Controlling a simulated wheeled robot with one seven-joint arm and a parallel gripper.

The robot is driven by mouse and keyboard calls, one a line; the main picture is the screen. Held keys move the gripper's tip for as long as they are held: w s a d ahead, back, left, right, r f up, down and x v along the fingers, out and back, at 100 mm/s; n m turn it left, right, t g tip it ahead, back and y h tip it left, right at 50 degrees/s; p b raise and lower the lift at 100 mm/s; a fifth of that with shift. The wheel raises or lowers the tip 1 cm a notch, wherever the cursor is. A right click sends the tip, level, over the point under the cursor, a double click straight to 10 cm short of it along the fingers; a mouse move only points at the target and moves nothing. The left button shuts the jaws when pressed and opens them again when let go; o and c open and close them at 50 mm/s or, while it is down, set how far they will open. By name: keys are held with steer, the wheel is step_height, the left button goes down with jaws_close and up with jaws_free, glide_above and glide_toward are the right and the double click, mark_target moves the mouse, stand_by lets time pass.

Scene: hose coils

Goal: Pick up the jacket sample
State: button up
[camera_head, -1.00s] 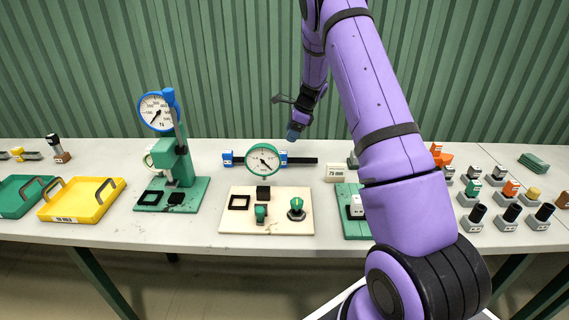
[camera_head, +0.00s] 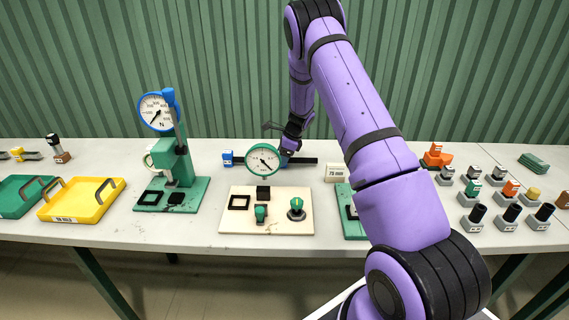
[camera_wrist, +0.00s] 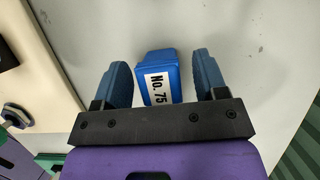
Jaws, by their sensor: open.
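In the wrist view a blue block (camera_wrist: 160,76) with a white label reading "No. 75" lies between the two blue-grey fingers of my gripper (camera_wrist: 160,82). A gap shows on each side of it, so the fingers do not grip it. I cannot read any label naming the jacket sample, so I cannot confirm this block is it. In the head view my gripper (camera_head: 287,150) is low at the back of the table, just right of the round green-rimmed dial (camera_head: 263,160). The arm and gripper partly hide that spot.
A cream board (camera_head: 240,224) with knobs lies in front of the dial. A green stand with a blue gauge (camera_head: 158,110) is to the left, beyond it a yellow tray (camera_head: 85,212). Several small fittings stand at right. A "75 mm" sign (camera_head: 337,172) is near the arm.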

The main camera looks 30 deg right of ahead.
steer(key=shift+f, duration=0.1)
steer(key=c, duration=1.2)
